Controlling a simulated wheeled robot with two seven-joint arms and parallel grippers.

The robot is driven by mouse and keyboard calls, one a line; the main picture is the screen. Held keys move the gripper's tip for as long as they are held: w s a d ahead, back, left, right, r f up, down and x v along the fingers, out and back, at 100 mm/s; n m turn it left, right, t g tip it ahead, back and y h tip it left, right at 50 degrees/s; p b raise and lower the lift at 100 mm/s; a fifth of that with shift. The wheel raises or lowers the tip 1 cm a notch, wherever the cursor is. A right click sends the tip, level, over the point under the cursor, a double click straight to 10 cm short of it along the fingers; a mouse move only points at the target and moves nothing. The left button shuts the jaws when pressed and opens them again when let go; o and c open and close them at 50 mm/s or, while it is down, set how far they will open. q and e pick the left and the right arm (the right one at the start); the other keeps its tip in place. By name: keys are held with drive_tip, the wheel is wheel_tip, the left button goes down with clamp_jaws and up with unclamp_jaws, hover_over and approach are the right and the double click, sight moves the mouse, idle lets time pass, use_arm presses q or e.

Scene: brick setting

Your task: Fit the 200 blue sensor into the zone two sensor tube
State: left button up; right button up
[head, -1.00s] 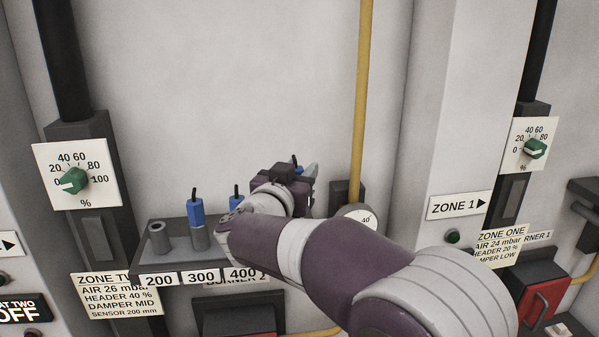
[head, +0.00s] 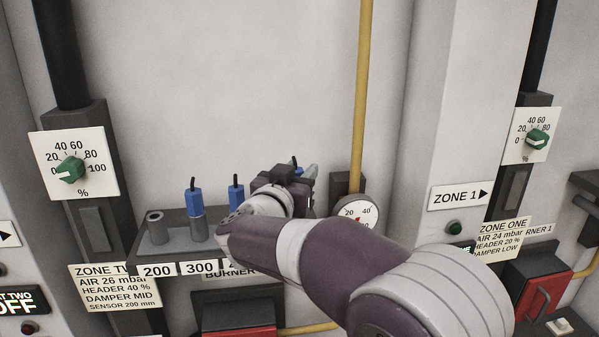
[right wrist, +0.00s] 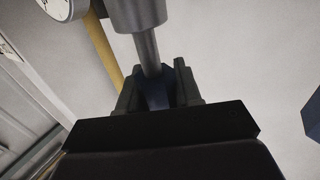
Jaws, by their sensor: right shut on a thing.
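My right gripper (head: 306,172) is at the end of my right arm, right of the labelled shelf. It is shut on a blue sensor (head: 297,162), mostly hidden by the gripper. In the right wrist view, the fingers (right wrist: 157,90) clamp the blue body (right wrist: 156,94). Its grey rod (right wrist: 149,50) runs up to a wider grey cylinder (right wrist: 138,12); I cannot tell whether it is inside. The zone two sensor tube cannot be made out for certain. My left gripper is not in view.
A grey shelf (head: 168,250) has an empty holder (head: 155,228) above the 200 label (head: 157,271). Two other blue sensors (head: 194,203) (head: 236,192) stand upright beside it. A yellow pipe (head: 361,90) and gauge (head: 357,214) stand close right of the gripper.

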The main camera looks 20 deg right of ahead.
drive_tip(key=shift+f+b, duration=1.05)
drive_tip(key=shift+f, duration=0.5)
drive_tip(key=o, duration=1.5)
drive_tip(key=shift+s, duration=0.1)
drive_tip(key=shift+o, duration=0.2)
drive_tip(key=shift+r, duration=0.1)
wheel_tip(320, 180, up, 4)
drive_tip(key=p, duration=0.4)
drive_tip(key=shift+r, duration=0.9)
